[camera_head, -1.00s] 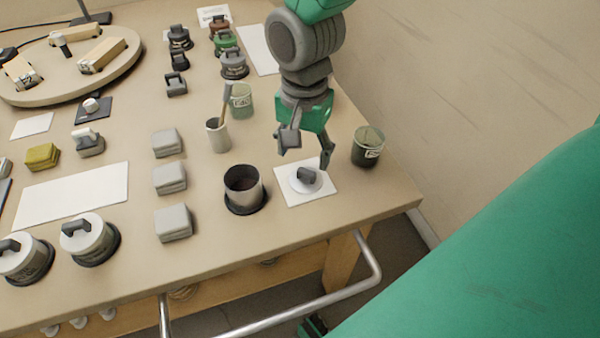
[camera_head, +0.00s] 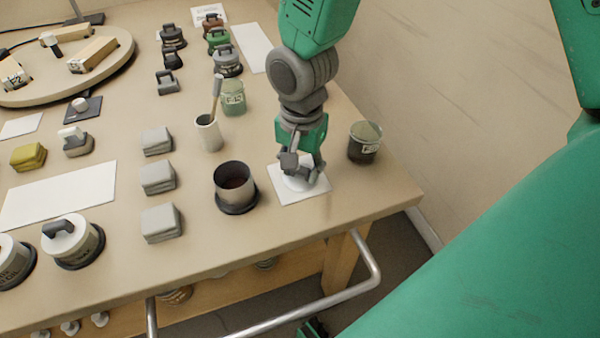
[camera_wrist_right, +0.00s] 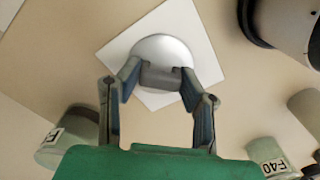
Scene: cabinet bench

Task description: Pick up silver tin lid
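The silver tin lid (camera_head: 292,183) lies flat on a white square sheet (camera_head: 303,196), near the right end of the bench. In the right wrist view the lid (camera_wrist_right: 162,48) is a pale disc with a grey block handle (camera_wrist_right: 160,76). My right gripper (camera_head: 303,172) is low over the lid and points down. In the wrist view its two fingers (camera_wrist_right: 158,82) are apart, one on each side of the handle. I cannot tell whether they touch it. In the head view the gripper hides most of the handle.
An open tin (camera_head: 235,187) stands left of the lid. A dark jar (camera_head: 364,143) stands to its right. A cup with a brush (camera_head: 208,134) and a green jar (camera_head: 232,99) stand behind. The bench's front edge has a metal rail (camera_head: 300,312).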

